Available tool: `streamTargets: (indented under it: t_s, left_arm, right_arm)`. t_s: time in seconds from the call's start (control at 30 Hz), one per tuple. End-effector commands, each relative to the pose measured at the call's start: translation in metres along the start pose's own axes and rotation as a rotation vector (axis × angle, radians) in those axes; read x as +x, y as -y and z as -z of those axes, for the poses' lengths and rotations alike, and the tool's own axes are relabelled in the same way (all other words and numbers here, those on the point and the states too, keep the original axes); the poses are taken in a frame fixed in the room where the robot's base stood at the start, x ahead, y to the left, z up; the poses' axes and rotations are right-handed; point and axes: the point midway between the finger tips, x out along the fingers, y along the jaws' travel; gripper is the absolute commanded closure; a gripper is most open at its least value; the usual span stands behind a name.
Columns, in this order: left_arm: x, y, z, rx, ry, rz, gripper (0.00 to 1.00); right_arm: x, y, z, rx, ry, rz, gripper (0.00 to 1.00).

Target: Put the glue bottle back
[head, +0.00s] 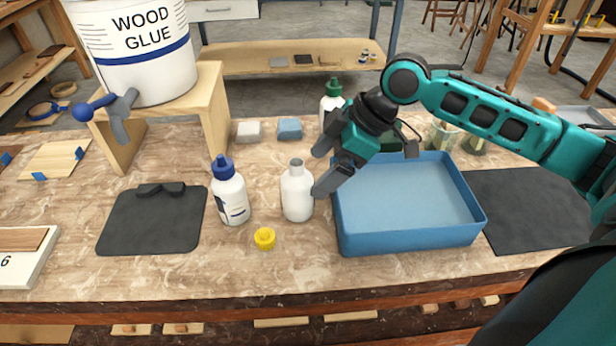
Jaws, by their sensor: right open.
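A white open-necked bottle (296,193) without a cap stands upright on the bench, left of the blue tray. A yellow cap (264,238) lies in front of it. A white bottle with a blue cap and a label (231,197) stands upright to its left. A green-capped white bottle (331,104) stands farther back, partly hidden by my right arm. I cannot tell which bottle is the glue bottle. My right gripper (322,166) is open and empty, its fingers just right of the open-necked bottle. Whether they touch it is unclear. My left gripper is out of view.
A blue tray (466,242) is under my right arm. A wood glue bucket (136,75) with a tap stands on a wooden stand (214,100). A black pad (150,225) lies at left, a dark mat (530,205) at right. Sponges (289,128) sit behind the bottles. The front strip is clear.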

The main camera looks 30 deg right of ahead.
Motion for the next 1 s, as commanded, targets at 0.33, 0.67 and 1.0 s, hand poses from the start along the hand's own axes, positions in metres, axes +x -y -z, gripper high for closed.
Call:
streamTargets:
  t_s: [0.33,0.67,1.0]
  left_arm:
    - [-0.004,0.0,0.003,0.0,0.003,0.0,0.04]
    - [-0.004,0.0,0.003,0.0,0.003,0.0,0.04]
    - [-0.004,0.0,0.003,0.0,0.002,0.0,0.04]
  right_arm:
    - [-0.047,0.0,0.0,-0.001,0.002,0.0,0.07]
    - [-0.05,0.0,0.0,0.0,0.0,0.001,0.07]
    - [-0.049,0.0,0.0,0.0,0.0,0.001,0.07]
